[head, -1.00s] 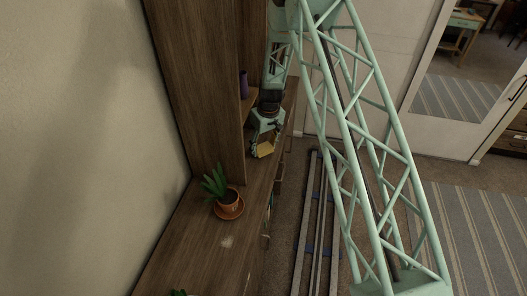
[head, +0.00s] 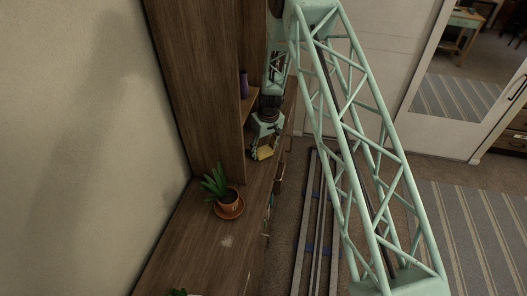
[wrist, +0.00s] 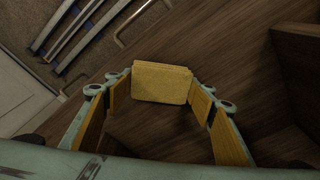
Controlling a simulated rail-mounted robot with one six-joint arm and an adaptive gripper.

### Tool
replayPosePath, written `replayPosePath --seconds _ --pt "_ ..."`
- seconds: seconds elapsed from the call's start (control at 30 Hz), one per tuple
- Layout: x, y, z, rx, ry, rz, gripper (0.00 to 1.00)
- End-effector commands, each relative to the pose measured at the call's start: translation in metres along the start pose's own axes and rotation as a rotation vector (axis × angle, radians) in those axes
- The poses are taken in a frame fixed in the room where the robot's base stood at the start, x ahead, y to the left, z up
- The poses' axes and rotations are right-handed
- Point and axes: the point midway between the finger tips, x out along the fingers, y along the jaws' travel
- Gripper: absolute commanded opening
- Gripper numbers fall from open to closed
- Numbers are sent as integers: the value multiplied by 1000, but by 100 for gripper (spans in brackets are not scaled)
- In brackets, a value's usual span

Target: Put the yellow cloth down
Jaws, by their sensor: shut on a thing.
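The yellow cloth (wrist: 161,82) is a folded, flat block in the wrist view, between the fingers of my gripper (wrist: 159,100). My gripper is shut on it, with a finger at its left and right edges. In the head view the cloth (head: 265,153) shows small at the end of my gripper (head: 262,149), over the wooden desk beside the tall cabinet. I cannot tell whether the cloth touches the wood below.
A purple object (head: 243,84) stands on a cabinet shelf (head: 249,105). The desk between plant and cloth looks clear. A metal handle (wrist: 128,22) shows at the desk's front.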

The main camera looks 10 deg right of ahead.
Motion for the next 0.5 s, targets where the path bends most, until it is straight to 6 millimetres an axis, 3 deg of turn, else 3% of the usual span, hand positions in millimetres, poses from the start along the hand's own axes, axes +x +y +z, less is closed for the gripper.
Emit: replayPosePath --seconds 0.5 --pt "6 0 1 0 0 0 37"
